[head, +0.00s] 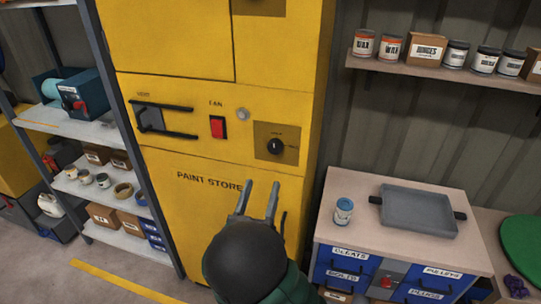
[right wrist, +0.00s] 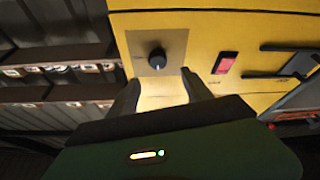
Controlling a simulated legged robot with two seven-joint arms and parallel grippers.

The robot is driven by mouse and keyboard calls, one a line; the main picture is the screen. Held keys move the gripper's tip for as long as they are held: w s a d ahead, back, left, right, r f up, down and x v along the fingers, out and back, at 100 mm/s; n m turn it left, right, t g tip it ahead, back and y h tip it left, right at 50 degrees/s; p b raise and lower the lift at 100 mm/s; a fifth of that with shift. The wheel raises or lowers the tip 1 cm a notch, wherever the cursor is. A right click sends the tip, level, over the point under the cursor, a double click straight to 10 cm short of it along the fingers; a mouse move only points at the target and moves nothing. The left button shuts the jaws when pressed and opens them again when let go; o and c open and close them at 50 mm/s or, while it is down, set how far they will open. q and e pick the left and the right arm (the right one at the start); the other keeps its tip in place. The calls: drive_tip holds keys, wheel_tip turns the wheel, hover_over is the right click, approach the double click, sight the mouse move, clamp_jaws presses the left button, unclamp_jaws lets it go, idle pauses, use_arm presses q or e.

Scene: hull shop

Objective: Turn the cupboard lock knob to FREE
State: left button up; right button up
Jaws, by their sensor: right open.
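The lock knob (head: 276,146) is a round black knob on a brown square plate (head: 263,133) at the right of the yellow cupboard front (head: 190,220). A pale mark shows on the knob, but the small words around it are too small to read surely. My right gripper (head: 257,190) is open and empty, below the knob in the head view and apart from it. In the right wrist view, the knob (right wrist: 157,57) lies just beyond my fingertips (right wrist: 159,78), roughly in line with the gap between them. My left gripper is not in view.
Left of the knob are a red FAN switch (head: 217,127), a round grey button (head: 243,114) and a black VENT handle (head: 165,119). At right stands a workbench (head: 375,180) with a blue-labelled can (head: 343,211) and a grey tray (head: 418,211). Shelves flank the cupboard.

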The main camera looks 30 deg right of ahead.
sight(274, 151)
drive_tip(key=p+x, duration=0.1)
drive_tip(key=x, duration=1)
drive_tip(key=shift+s+d, duration=0.1)
drive_tip(key=shift+d, duration=0.05)
clamp_jaws()
